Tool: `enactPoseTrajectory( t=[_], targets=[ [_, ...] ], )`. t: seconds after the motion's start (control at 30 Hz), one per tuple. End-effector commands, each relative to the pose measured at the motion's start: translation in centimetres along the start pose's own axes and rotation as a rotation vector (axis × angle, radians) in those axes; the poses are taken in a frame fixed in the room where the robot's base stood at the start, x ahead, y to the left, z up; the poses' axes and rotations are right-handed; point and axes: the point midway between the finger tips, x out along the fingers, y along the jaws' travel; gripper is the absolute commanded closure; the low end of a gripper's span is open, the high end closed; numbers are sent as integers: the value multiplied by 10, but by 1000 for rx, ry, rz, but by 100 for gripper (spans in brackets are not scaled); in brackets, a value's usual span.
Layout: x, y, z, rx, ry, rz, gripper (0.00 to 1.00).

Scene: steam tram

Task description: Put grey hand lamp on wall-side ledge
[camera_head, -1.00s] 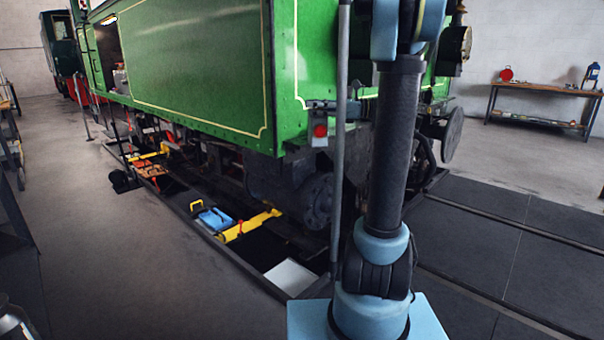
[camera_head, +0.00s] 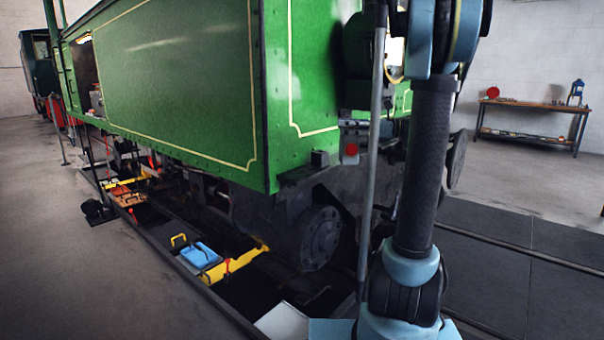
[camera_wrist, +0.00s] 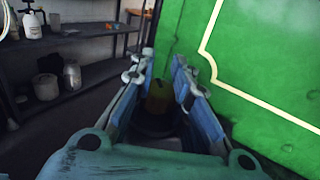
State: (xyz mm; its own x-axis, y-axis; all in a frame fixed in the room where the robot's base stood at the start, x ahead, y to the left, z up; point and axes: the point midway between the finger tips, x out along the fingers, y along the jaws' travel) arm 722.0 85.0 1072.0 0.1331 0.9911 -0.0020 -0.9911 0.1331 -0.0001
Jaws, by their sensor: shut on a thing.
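My gripper (camera_wrist: 170,95) shows in the wrist view with its two blue-padded fingers on either side of a thing. That thing, taken as the grey hand lamp (camera_wrist: 158,98), is dim, with a yellowish-olive upper part and a dark round part below. Its grey colour cannot be made out, and the fingers hide its sides. The gripper and lamp are outside the head view, where only my arm shows. I cannot tell which surface is the wall-side ledge.
The green tram (camera_head: 190,85) fills the middle, over an open pit with a blue box (camera_head: 200,255) and yellow bars (camera_head: 236,263). A workbench (camera_head: 530,106) stands by the back wall. A dark shelf (camera_wrist: 95,75) with jars is left in the wrist view.

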Motion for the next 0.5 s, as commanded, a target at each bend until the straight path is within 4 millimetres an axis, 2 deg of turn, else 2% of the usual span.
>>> enactPoseTrajectory(
  t=[0.27, 0.5],
  targets=[
    [-4, -3, 0, 0, -1, -9, 100],
    [29, -22, 1, 0, -1, -7, 100]
  ],
)
